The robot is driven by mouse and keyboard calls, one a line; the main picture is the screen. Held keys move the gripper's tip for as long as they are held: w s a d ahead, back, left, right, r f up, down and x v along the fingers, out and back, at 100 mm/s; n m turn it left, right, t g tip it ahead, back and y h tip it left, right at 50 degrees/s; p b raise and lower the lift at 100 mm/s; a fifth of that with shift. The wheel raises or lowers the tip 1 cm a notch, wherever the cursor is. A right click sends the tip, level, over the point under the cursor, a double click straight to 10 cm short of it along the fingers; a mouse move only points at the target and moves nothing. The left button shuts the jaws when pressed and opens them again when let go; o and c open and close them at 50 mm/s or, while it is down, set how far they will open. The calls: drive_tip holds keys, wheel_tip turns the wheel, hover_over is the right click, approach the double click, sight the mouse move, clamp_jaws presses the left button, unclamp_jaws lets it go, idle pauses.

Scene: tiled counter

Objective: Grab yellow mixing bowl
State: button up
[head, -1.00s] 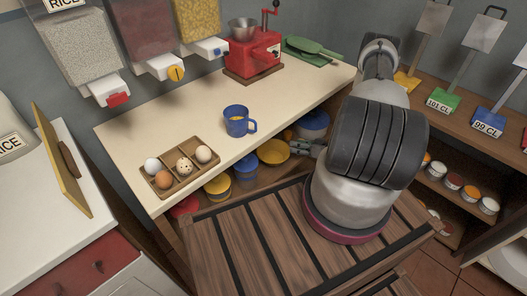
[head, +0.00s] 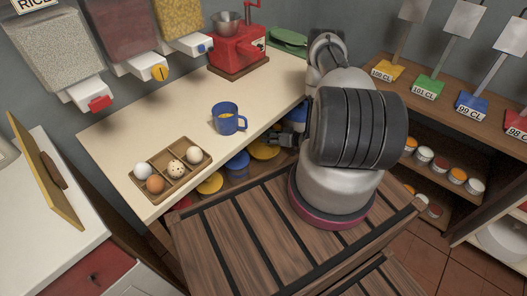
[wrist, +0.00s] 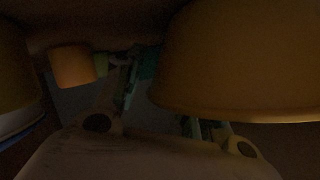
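The yellow mixing bowl (head: 264,151) shows on the shelf under the counter, partly hidden by the counter edge and my gripper. In the dark wrist view, a large yellow-orange round body, apparently this bowl (wrist: 235,60), fills the upper right. My gripper (head: 284,139) is at the counter's front edge, just above and right of the bowl in the head view. In the wrist view my gripper (wrist: 160,95) has its fingers apart; the bowl overlaps the right finger and hides its tip. I cannot tell whether they touch.
A blue container (head: 237,166) and another yellow one (head: 210,183) stand left on the shelf. In the wrist view a small orange object (wrist: 72,66) is at left. A blue mug (head: 226,118) and an egg tray (head: 163,183) sit on the counter (head: 130,135) above.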

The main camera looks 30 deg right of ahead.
clamp_jaws()
